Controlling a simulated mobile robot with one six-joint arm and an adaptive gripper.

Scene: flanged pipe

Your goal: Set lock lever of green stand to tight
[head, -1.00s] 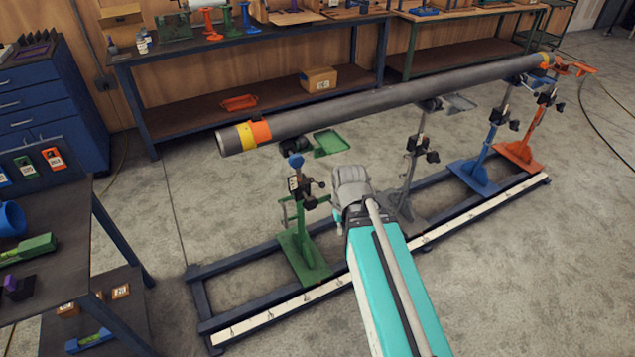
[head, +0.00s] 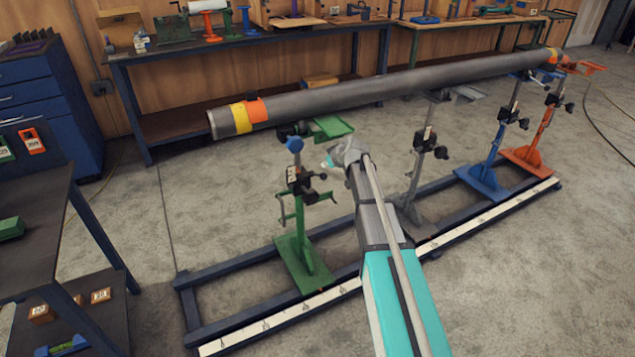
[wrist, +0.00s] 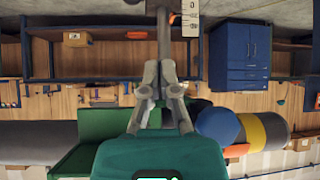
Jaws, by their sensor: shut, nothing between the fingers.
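The green stand (head: 303,262) stands upright on the blue rail frame, at the near end of the pipe. Its upper post carries a dark clamp with black knobs or levers (head: 312,194); I cannot tell which part is the lock lever or how it is set. A blue knob (head: 295,145) tops the post, and it also shows in the wrist view (wrist: 217,125). My gripper (head: 334,160) is just right of the stand's upper part, below the green tray. In the wrist view my gripper (wrist: 160,78) has its fingers together and empty. The lever cannot be made out there.
The long grey pipe (head: 380,87) with yellow and orange bands lies above my gripper. The green tray (head: 332,127) is close over it. Grey (head: 410,205), blue (head: 475,176) and orange (head: 527,158) stands follow to the right. A dark table (head: 35,235) is at left.

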